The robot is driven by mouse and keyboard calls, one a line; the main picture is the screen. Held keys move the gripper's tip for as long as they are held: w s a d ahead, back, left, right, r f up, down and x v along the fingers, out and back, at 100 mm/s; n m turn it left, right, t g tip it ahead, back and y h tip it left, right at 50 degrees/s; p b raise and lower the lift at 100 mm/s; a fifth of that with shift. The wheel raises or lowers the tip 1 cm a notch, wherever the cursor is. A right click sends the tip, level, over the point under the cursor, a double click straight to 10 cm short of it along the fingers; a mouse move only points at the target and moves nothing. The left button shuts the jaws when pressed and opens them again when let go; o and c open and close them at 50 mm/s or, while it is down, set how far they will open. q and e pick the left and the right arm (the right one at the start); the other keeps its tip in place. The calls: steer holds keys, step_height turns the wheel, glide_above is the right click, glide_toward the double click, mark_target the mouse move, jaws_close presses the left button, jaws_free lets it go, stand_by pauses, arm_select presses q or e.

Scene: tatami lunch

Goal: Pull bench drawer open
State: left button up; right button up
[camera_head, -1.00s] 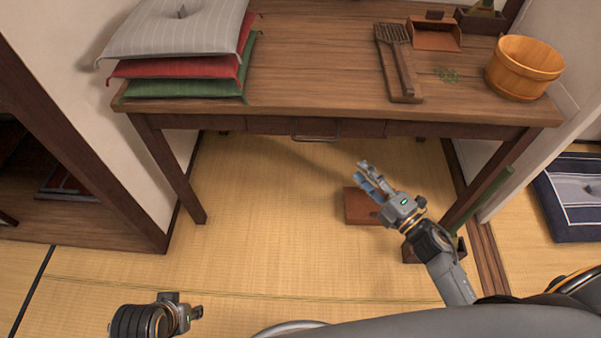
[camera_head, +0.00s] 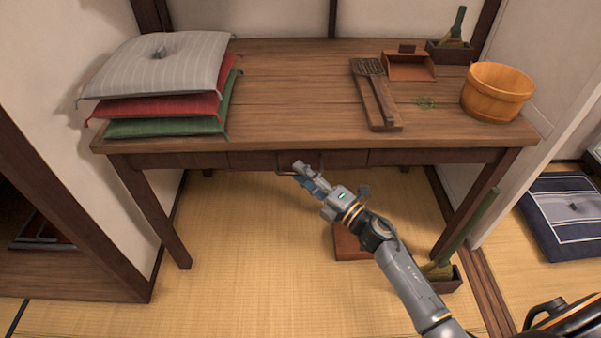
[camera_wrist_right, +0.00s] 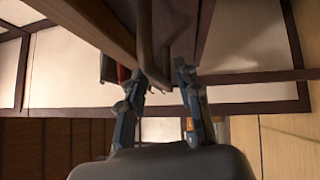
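The wooden bench (camera_head: 300,100) has a dark drawer (camera_head: 340,160) in the middle of its front. The drawer looks closed. Its metal handle (camera_head: 285,172) is partly hidden behind my right gripper (camera_head: 304,172). The fingers are apart, with a gap visible beside the right finger. The handle end is closer to the left finger, and I cannot tell if they touch. My left gripper is out of view.
Stacked cushions (camera_head: 160,75) stand at the bench's left; a wooden rack with a utensil (camera_head: 375,95), a dustpan (camera_head: 410,66) and a bucket (camera_head: 498,92) stand at the right.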

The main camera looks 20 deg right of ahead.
steer(key=shift+w+a+r, duration=0.1)
steer(key=shift+w+a, duration=0.25)
steer(key=shift+w, duration=0.2)
jaws_close()
